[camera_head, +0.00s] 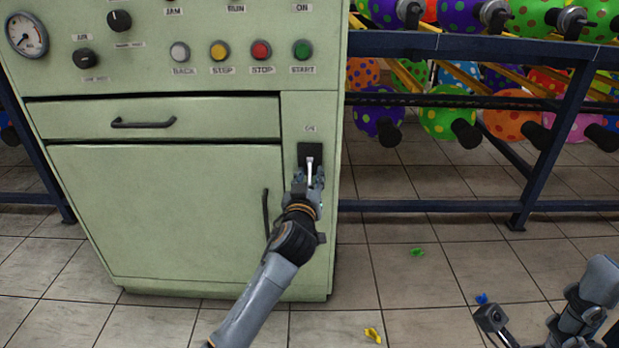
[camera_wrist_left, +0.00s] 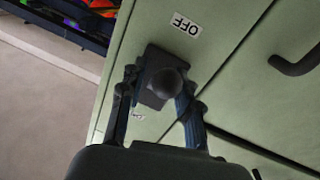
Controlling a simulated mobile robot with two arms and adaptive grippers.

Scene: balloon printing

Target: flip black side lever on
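The black side lever (camera_head: 310,160) sits on a dark plate on the narrow right strip of the green machine (camera_head: 170,210). In the left wrist view its round black knob (camera_wrist_left: 170,84) stands out from the plate. My left gripper (camera_head: 306,180) is at the lever, and its fingers (camera_wrist_left: 155,102) are apart, one on each side of the knob. The finger on the right is close to the knob; I cannot tell if it touches. An OFF label (camera_wrist_left: 186,25) shows beside the plate. A small label (camera_head: 310,128) is above the lever. My right arm (camera_head: 580,310) is at the bottom right; its fingers cannot be made out.
A cabinet door handle (camera_head: 266,213) is left of the lever. A drawer handle (camera_head: 143,123) is higher up. A dark blue rack (camera_head: 450,205) with several balloons stands to the right. Small green (camera_head: 417,252), blue (camera_head: 481,298) and yellow (camera_head: 373,335) pieces lie on the tiled floor.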

